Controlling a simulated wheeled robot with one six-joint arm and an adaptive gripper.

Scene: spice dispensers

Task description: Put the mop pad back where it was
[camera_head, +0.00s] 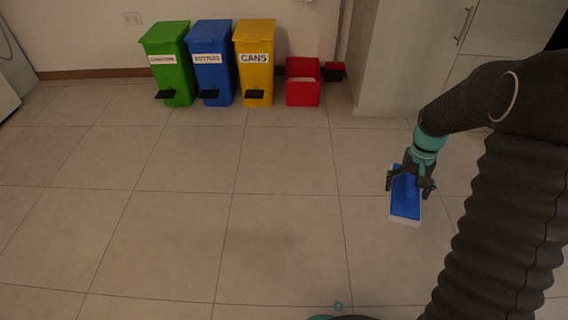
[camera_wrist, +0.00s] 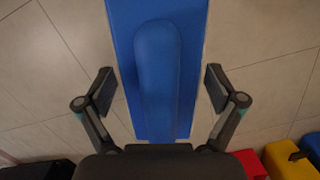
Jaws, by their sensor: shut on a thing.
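The mop pad (camera_head: 405,204) is a blue slab with a pale underside, at the right of the head view. My gripper (camera_head: 410,183) is shut on it from above, with one finger on each side. In the wrist view the pad (camera_wrist: 190,60) runs up the middle with a rounded blue ridge along it, between the fingers of my gripper (camera_wrist: 160,90).
Against the back wall stand a green bin (camera_head: 172,62), a blue bin (camera_head: 212,62) and a yellow bin (camera_head: 255,62). A red bucket (camera_head: 303,92) with something pale inside is right of them, beside a small red-and-black item (camera_head: 333,73). A cabinet (camera_head: 405,60) stands at right. The tiled floor (camera_head: 180,230) is clear.

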